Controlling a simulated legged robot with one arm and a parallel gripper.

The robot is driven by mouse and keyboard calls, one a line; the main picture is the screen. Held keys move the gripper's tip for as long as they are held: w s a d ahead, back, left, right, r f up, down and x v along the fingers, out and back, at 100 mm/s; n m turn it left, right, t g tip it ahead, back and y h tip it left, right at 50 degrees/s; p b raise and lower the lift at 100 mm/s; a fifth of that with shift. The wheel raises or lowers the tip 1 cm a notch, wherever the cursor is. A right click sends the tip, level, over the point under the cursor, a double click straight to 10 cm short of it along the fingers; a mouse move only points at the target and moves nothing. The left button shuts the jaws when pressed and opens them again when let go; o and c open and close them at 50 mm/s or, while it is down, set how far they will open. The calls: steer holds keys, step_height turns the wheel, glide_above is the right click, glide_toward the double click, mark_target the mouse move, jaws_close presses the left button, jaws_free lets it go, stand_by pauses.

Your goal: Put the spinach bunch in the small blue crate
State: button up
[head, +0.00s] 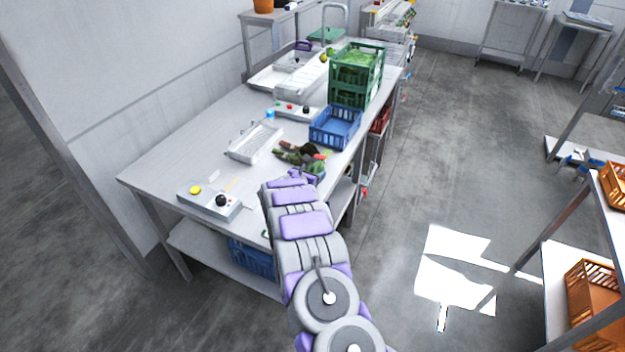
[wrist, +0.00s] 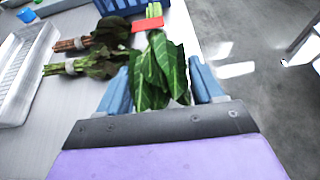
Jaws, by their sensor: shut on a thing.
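A green leafy bunch with pale veins, which I take for the spinach bunch (wrist: 160,70), is between the two blue fingers of my gripper (wrist: 159,75). My gripper is shut on its leaves. Its pale stems and a red band point away from me. I cannot tell whether it touches the table. In the head view my gripper (head: 308,174) is low at the table's right edge, mostly hidden by my arm. The small blue crate (head: 328,139) stands farther back on the table, beyond the bunches, and looks empty.
Two other bunches with tied stems (wrist: 62,68) lie left of the held one. A white perforated tray (head: 254,144) is beside them. Stacked green crates (head: 355,78) with greens stand behind the blue crate. A control box (head: 208,202) is at the near end. Another blue crate (head: 247,258) sits below.

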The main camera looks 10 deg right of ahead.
steer(key=shift+w+d, duration=0.15)
steer(key=shift+w, duration=0.15)
steer(key=f, duration=0.2)
steer(key=f+b, duration=0.1)
steer(key=shift+d+f, duration=0.25)
steer(key=shift+f, duration=0.1)
steer(key=shift+a+r, duration=0.1)
steer(key=o, duration=1.2)
steer(key=shift+c, duration=0.2)
steer(key=shift+a+r, duration=0.1)
steer(key=p+v, duration=0.1)
steer(key=v, duration=1)
steer(key=shift+s+a+r, duration=0.1)
steer(key=shift+s+a, duration=0.1)
steer(key=shift+s, duration=0.2)
